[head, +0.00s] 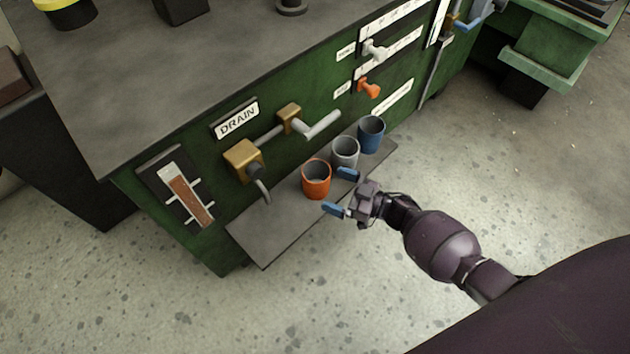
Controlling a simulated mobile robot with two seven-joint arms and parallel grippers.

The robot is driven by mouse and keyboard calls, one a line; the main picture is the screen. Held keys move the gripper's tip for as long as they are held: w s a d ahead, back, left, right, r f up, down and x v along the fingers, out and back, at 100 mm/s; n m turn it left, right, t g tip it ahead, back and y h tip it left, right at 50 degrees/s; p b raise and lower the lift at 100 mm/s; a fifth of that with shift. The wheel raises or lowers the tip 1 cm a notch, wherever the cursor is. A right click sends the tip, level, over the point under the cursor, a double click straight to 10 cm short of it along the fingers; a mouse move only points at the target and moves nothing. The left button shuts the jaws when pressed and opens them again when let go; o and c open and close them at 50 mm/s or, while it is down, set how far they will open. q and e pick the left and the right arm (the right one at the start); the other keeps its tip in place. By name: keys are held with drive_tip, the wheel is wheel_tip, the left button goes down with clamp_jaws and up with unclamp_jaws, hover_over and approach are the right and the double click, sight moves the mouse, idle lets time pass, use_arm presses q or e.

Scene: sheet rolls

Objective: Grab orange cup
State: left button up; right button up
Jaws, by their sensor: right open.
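The orange cup (316,181) stands upright on a small grey shelf (268,236) at the front of a green machine. It is the nearest of three cups in a row. My right gripper (341,191) is open, with two blue fingertips pointing left toward the orange cup. One fingertip is close to the cup's right side near the grey cup, and the other is in front and to the right of it. I cannot tell whether either fingertip touches the cup. My left gripper is not in view.
A grey cup (345,152) and a blue cup (371,134) stand behind the orange one. A drain pipe with a grey handle (318,127) juts out above the shelf. The green machine (190,235) blocks the far side. Open floor (330,300) lies in front.

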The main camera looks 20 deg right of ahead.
sight(328, 187)
drive_tip(key=x, duration=0.1)
drive_tip(key=b+x, duration=0.1)
drive_tip(key=x, duration=0.3)
drive_tip(key=shift+d+f+b, duration=0.1)
drive_tip(key=shift+f+b, duration=0.2)
drive_tip(key=shift+b, duration=0.05)
drive_tip(key=shift+w+a+r, duration=0.2)
drive_tip(key=shift+w+a, duration=0.15)
drive_tip(key=shift+w, duration=0.2)
drive_tip(key=shift+c, duration=0.3)
drive_tip(key=c, duration=1)
